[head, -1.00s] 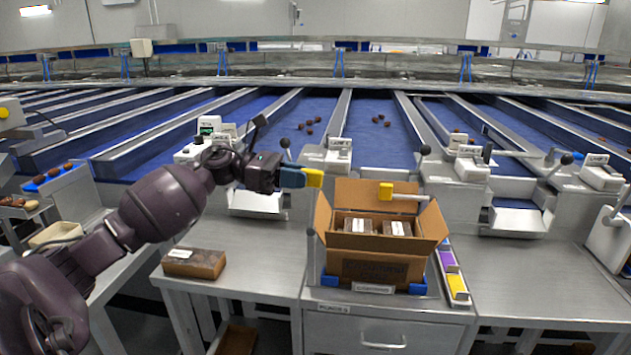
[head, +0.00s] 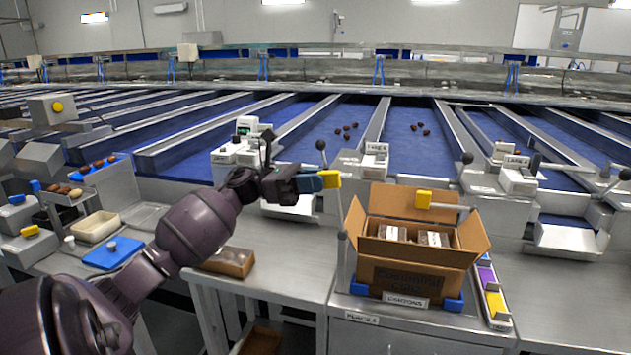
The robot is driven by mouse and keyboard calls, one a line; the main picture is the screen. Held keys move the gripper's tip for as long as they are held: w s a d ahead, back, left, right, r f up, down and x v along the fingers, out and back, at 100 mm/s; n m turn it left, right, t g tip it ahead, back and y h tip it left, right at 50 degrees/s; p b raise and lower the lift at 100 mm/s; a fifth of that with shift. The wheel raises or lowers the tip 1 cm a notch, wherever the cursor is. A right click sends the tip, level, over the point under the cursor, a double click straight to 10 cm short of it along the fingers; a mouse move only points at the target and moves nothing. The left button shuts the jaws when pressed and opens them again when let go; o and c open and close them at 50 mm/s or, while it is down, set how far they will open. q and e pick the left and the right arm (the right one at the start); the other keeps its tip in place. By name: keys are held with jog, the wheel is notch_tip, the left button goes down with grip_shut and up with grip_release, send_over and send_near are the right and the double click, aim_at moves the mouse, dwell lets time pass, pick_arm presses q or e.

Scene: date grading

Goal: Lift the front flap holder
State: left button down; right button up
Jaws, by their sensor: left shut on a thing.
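An open brown carton (head: 408,282) stands in a holder with blue corners on the steel bench, with dark packs inside. A metal flap arm with a yellow grip (head: 423,199) lies across the carton's back flap. Another yellow grip (head: 330,179) is at the upper left of the carton, above a thin metal post (head: 342,262); I take it as the front flap holder. My left gripper (head: 312,181), with blue fingers, is shut on this yellow grip, left of the carton and above its rim. Its link to the post is hard to make out. My right gripper is not in view.
A brown box (head: 229,262) lies on the bench under my left arm. A strip of coloured pads (head: 493,298) is right of the carton. Levers with black knobs (head: 467,158) stand behind it. Blue sorting lanes (head: 400,140) run behind the bench.

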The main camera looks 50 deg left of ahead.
pick_arm(q)
jog(key=c, duration=1.4)
grip_release()
jog(key=shift+o, duration=0.2)
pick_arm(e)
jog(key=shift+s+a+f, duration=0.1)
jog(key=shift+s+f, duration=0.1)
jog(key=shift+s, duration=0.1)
pick_arm(q)
jog(key=v, duration=1.1)
jog(key=shift+b, duration=0.45)
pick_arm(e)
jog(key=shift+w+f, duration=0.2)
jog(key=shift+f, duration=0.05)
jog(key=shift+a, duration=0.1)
